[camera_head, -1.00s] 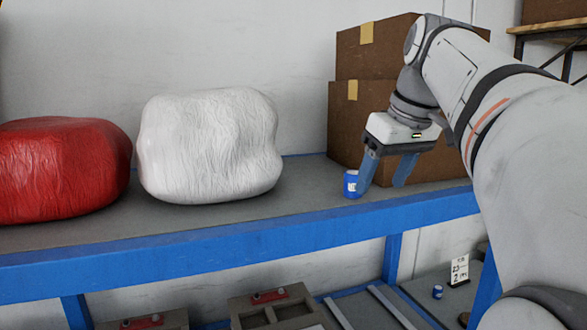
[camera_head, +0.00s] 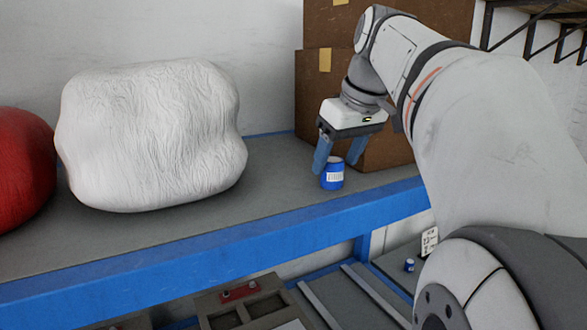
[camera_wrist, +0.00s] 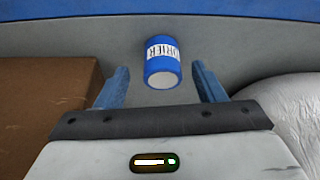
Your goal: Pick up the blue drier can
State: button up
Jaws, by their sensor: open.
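The blue drier can (camera_head: 333,174) stands upright on the grey shelf top near its blue front edge. In the wrist view the can (camera_wrist: 161,63) shows a white label reading "DRIER" and a pale top. My gripper (camera_head: 339,158) is open, with its blue fingers pointing down just above and around the can's position. In the wrist view the gripper (camera_wrist: 160,85) has one finger to each side of the can, with a gap on both sides. The can appears a little beyond the fingertips there. I cannot tell whether the fingers reach down to its height.
A large white wrapped bale (camera_head: 150,135) stands left of the can, with a red bale (camera_head: 22,170) farther left. Brown cardboard boxes (camera_head: 312,100) stand close behind my gripper. Another small blue can (camera_head: 409,265) sits on the lower level. Bare shelf lies between bale and can.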

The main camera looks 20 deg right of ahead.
jog(key=shift+x, duration=1.45)
jog(key=shift+s+a, duration=0.1)
jog(key=shift+a, duration=0.05)
jog(key=shift+c, duration=0.2)
jog(key=c, duration=1)
